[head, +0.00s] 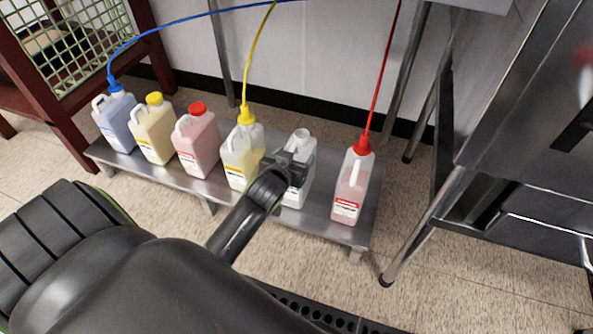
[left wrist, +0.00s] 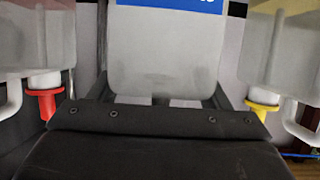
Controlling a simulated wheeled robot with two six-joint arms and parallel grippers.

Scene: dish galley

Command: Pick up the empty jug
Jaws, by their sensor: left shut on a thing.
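The empty jug (head: 307,168) is whitish and translucent with an uncapped white neck and no tube. It stands upright in the row between the yellow-tube jug and the red-tube jug. My left gripper (head: 287,168) is shut on it from the front and hides part of its body. In the left wrist view the jug (left wrist: 165,62) fills the middle, with a blue label at the top edge, between the fingers of the gripper (left wrist: 160,100). I cannot tell whether its base rests on the metal stand. My right gripper is not in view.
The low metal stand (head: 225,192) also bears a yellow-tube jug (head: 240,155) close on the left and a red-tube jug (head: 350,187) on the right. Capped red (head: 197,145) and yellow (head: 153,130) jugs and a blue-tube jug (head: 115,122) stand farther left. Steel equipment (head: 520,110) rises at right.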

